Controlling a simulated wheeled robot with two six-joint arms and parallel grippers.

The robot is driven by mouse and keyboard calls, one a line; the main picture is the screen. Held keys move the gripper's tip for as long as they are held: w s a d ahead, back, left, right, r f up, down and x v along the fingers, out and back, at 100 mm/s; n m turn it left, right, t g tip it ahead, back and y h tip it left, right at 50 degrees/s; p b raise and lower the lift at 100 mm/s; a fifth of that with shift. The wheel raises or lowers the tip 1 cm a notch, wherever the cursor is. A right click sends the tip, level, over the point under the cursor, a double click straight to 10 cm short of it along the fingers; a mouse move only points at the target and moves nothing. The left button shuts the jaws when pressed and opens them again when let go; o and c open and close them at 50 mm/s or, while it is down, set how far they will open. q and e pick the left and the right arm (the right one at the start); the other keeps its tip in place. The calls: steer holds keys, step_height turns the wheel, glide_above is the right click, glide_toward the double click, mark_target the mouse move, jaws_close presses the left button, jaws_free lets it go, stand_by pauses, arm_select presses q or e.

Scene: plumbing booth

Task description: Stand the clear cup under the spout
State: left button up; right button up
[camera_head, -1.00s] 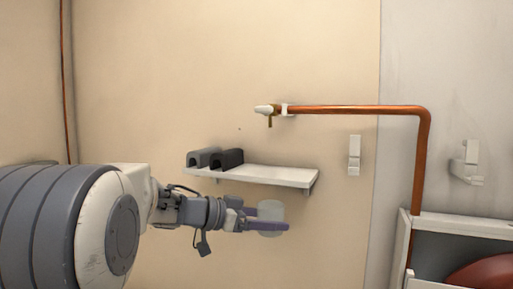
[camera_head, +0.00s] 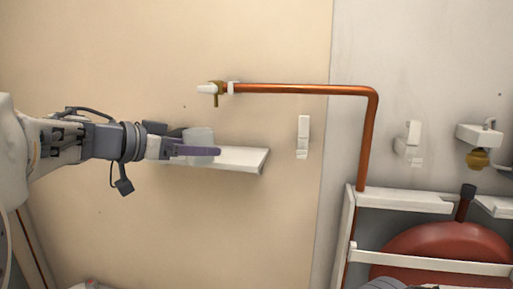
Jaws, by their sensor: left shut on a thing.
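My left gripper (camera_head: 194,151) comes in from the left and is shut on the clear cup (camera_head: 199,136). The cup looks pale and upright between the purple fingers. Cup and gripper appear in front of the small white shelf (camera_head: 243,158) and cover its left part. I cannot tell whether the cup touches the shelf. The brass spout (camera_head: 215,99) points down from the tap at the left end of the copper pipe (camera_head: 300,89). In the picture it is above and slightly right of the cup, with a gap between. My right gripper is not in view.
The shelf's right part is bare. A white switch-like fitting (camera_head: 303,137) is on the wall right of it. At the lower right, a white frame (camera_head: 349,215) surrounds a red tank (camera_head: 440,250). A small white basin (camera_head: 480,134) hangs at the far right.

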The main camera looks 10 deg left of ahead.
arm_select(q)
steer(key=shift+w+d, duration=0.1)
steer(key=shift+w, duration=5.2)
steer(key=shift+f, duration=0.35)
steer(key=shift+s+f, duration=0.15)
steer(key=shift+f, duration=0.15)
steer(key=o, duration=1.4)
steer(key=b+v, duration=0.3)
steer(key=v, duration=0.7)
steer(key=shift+s+r+b, duration=0.1)
steer(key=shift+s+b, duration=0.1)
steer(key=shift+b, duration=0.1)
